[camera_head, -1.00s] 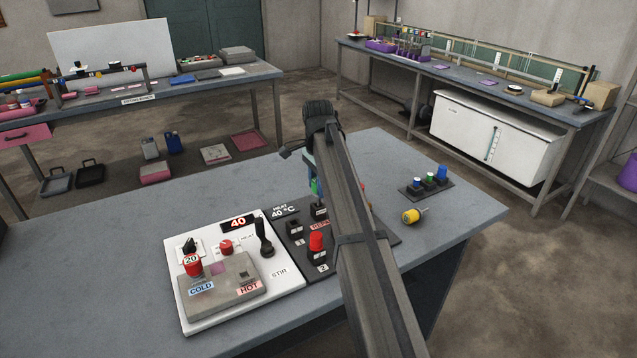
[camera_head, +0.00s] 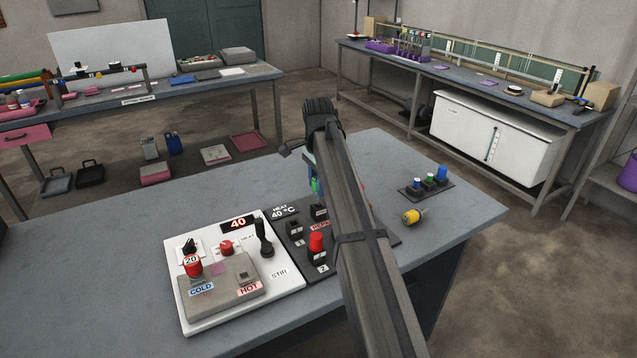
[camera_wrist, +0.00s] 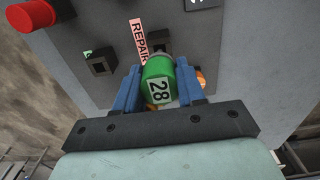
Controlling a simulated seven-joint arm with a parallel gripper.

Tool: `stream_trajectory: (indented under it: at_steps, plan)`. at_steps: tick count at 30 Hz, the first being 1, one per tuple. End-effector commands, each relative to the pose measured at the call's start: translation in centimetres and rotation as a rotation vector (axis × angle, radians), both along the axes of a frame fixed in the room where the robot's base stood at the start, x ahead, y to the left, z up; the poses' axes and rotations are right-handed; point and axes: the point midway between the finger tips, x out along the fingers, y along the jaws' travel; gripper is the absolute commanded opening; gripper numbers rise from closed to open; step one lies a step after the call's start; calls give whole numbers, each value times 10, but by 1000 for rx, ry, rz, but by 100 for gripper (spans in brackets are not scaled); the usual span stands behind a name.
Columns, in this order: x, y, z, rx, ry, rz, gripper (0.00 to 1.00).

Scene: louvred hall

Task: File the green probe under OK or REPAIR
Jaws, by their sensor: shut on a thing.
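My gripper (camera_wrist: 158,68) is shut on the green probe (camera_wrist: 159,84), which bears the number 28 and sits between the two blue fingers. In the head view a sliver of the green probe (camera_head: 314,186) shows beside my arm, above the dark board (camera_head: 288,212). The pink REPAIR label (camera_wrist: 139,38) lies on the board just beyond the probe. Two square sockets, one left (camera_wrist: 100,65) and one right (camera_wrist: 158,40) of that label, look empty. A small green mark, mostly cut off, shows left of the left socket. The probe's lower end is hidden.
A red probe (camera_head: 317,242) stands in the board. Left of it is a white heat-and-stir unit (camera_head: 187,318) with a block bearing a red piece marked 20. Right of my arm are a yellow piece (camera_head: 411,216) and a small rack (camera_head: 442,191) with coloured caps. The table's left part is clear.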

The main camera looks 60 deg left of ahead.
Motion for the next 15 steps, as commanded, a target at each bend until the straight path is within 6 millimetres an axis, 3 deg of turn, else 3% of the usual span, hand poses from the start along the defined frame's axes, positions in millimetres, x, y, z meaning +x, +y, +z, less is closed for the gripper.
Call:
stream_trajectory:
  at_steps: [15]
  plan:
    - [0,0,-13,0,0,0,0]
